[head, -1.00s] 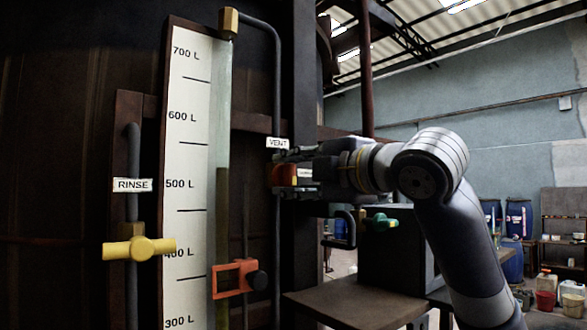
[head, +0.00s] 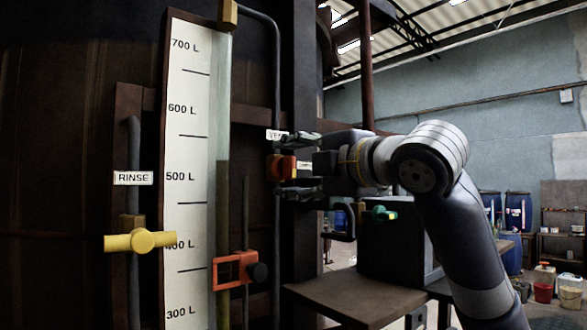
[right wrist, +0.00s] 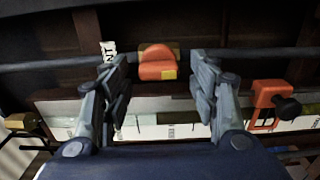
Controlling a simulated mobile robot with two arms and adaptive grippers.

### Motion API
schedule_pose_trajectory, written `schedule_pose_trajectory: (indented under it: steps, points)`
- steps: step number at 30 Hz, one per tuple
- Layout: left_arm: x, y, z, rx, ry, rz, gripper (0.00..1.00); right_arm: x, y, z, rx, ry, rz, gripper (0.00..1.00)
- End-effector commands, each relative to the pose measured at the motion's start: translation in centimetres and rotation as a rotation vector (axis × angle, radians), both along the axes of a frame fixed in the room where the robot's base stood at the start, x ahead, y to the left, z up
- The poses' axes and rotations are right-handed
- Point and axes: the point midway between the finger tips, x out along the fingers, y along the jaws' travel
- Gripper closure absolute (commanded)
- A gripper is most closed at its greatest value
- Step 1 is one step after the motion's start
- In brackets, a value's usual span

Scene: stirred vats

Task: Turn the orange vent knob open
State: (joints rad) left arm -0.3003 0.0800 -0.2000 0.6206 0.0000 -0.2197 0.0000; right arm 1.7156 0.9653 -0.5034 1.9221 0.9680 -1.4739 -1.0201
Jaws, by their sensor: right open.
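The orange vent knob (head: 283,168) sits on a thin vertical pipe, just below the white VENT label (head: 275,135). My right gripper (head: 291,167) is open, with one finger above and one below the knob in the head view. In the right wrist view the knob (right wrist: 157,62) shows between and slightly beyond the spread fingers (right wrist: 157,82), with a gap on each side and a small yellow patch on it. The upper finger partly covers the VENT label. Whether the vent is open I cannot tell. My left gripper is out of view.
Left of the knob stand the level scale (head: 187,150), an orange clamp with a black knob (head: 238,270) and the yellow RINSE valve (head: 141,241). Blue drums stand far right.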

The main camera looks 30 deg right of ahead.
Motion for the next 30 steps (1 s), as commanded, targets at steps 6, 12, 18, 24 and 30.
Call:
schedule_pose_trajectory:
  steps: [6,12,18,24,30]
  points:
    - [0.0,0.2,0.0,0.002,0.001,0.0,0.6,-1.7,-0.2,0.2,0.0,-0.004,0.0,0.45]
    - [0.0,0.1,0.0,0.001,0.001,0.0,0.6,-5.8,-0.5,0.2,-0.001,-0.005,-0.003,0.45]
    - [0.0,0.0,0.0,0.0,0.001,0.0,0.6,-9.7,-0.8,0.1,-0.001,-0.004,-0.001,0.45]
    - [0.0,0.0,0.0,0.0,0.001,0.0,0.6,-11.8,-0.9,0.1,0.0,-0.001,-0.001,0.45]
    - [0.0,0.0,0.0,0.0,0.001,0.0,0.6,-12.1,-0.9,0.0,0.0,0.0,0.0,0.45]
